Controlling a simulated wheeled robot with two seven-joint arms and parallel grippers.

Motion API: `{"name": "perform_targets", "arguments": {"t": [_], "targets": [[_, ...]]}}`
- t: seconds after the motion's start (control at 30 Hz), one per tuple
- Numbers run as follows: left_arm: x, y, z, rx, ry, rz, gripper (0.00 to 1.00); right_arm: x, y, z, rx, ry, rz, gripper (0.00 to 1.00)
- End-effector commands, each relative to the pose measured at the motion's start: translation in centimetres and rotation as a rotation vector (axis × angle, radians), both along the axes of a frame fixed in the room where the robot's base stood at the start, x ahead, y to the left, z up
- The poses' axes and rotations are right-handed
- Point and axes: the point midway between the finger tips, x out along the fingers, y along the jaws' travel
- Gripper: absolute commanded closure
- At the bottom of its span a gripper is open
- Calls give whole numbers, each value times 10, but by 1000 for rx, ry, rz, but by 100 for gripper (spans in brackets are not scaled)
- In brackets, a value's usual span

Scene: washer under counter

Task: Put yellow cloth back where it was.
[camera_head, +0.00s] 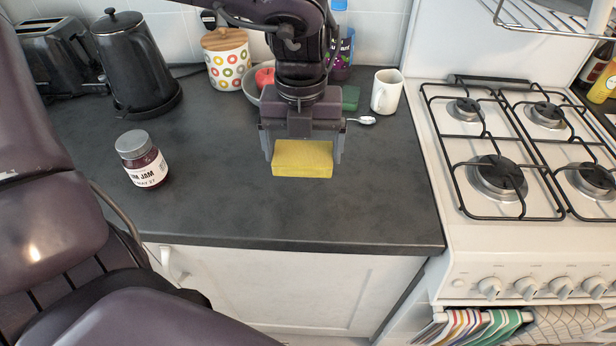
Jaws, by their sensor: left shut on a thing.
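A yellow cloth (302,159), a thick folded block in shape, is held between the fingers of my left gripper (303,150). The gripper points down and is shut on the cloth's two ends. The cloth is over the dark grey counter (240,205), near the middle front. I cannot tell whether it touches the counter or hangs just above it. My right gripper is not in view.
A jam jar (142,159) stands at left, near a black kettle (136,60) and toaster (60,55). Behind the gripper are a dotted canister (228,60), a red apple (265,77), a white mug (386,91) and a spoon (362,120). A gas stove (500,150) adjoins at right. The front counter is clear.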

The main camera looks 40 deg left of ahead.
Motion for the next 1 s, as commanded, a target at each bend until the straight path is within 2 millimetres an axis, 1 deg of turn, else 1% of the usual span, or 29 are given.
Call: {"name": "perform_targets", "arguments": {"t": [0.03, 0.1, 0.2, 0.3, 0.43, 0.5, 0.6, 0.7, 0.8, 1.0], "targets": [[-1, 0, -12, 0, 6, 0, 28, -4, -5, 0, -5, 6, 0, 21], [-1, -1, -25, -2, 5, -1, 28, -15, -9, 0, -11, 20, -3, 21], [1, 1, -38, 1, 3, 0, 28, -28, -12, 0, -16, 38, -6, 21], [2, 2, -46, -2, 3, 0, 28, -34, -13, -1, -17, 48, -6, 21], [2, 2, -64, -1, 8, 1, 28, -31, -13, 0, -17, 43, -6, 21], [1, 2, -73, -1, 6, 1, 28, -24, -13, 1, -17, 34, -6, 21], [0, 1, -80, 1, 2, 1, 28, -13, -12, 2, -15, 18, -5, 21], [0, 0, -81, 1, 0, 0, 28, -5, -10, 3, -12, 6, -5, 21], [0, 0, -81, 2, -1, 0, 28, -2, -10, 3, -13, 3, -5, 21], [0, 0, -85, 2, -1, 0, 28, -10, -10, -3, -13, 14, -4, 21]]}}
